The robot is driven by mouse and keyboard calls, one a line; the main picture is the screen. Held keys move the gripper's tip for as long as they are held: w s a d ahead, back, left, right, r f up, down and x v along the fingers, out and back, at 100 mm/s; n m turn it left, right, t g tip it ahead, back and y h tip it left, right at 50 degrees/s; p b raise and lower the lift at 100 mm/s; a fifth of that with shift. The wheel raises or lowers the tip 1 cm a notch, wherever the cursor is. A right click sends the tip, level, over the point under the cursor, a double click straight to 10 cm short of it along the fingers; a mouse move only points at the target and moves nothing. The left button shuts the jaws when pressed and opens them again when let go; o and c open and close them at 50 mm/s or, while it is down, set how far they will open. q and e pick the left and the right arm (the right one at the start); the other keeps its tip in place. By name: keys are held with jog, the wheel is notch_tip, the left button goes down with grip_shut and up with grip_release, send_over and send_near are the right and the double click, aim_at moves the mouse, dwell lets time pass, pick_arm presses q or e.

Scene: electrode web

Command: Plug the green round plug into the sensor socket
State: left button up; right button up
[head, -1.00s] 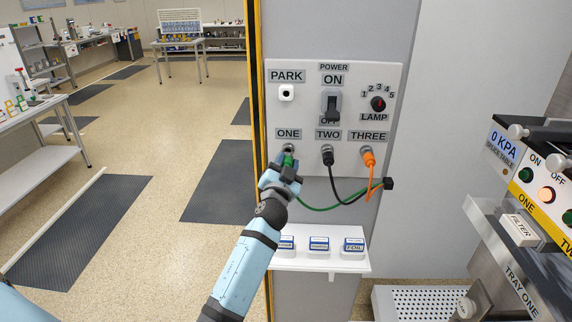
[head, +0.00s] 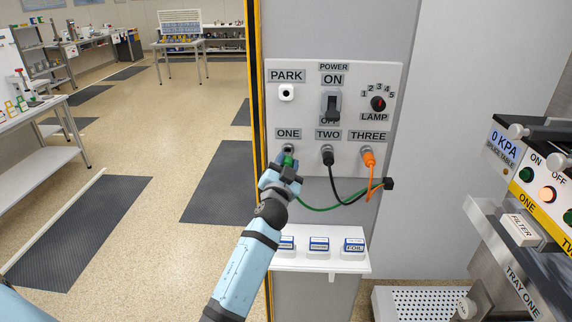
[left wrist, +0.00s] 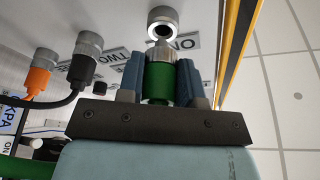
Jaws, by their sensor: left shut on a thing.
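The green round plug (head: 288,160) is held in my left gripper (head: 281,171), just below and in front of the socket under the label ONE (head: 288,148). In the left wrist view the green plug (left wrist: 158,82) sits upright between the two blue fingers of my left gripper (left wrist: 158,80), which are shut on it. The open ring of socket ONE (left wrist: 162,22) lies beyond the plug's metal tip, and the two look apart by a small gap. No label reading "sensor" is visible. My right gripper is not in view.
A black plug (head: 327,158) sits in socket TWO and an orange plug (head: 368,160) in socket THREE. Their cables and the green cable meet at a black block (head: 388,183). The PARK socket (head: 286,92) is empty. A white shelf (head: 318,263) with small boxes juts out below.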

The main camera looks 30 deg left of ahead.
pick_arm(q)
jog(key=shift+w+a+b, duration=0.2)
jog(key=shift+w+a, duration=0.15)
jog(key=shift+w, duration=0.25)
jog(key=shift+w+a+b, duration=0.2)
jog(key=shift+w+a, duration=0.15)
jog(key=shift+w, duration=0.25)
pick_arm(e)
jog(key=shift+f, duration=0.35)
pick_arm(q)
jog(key=o, duration=1.1)
jog(key=shift+f, duration=0.15)
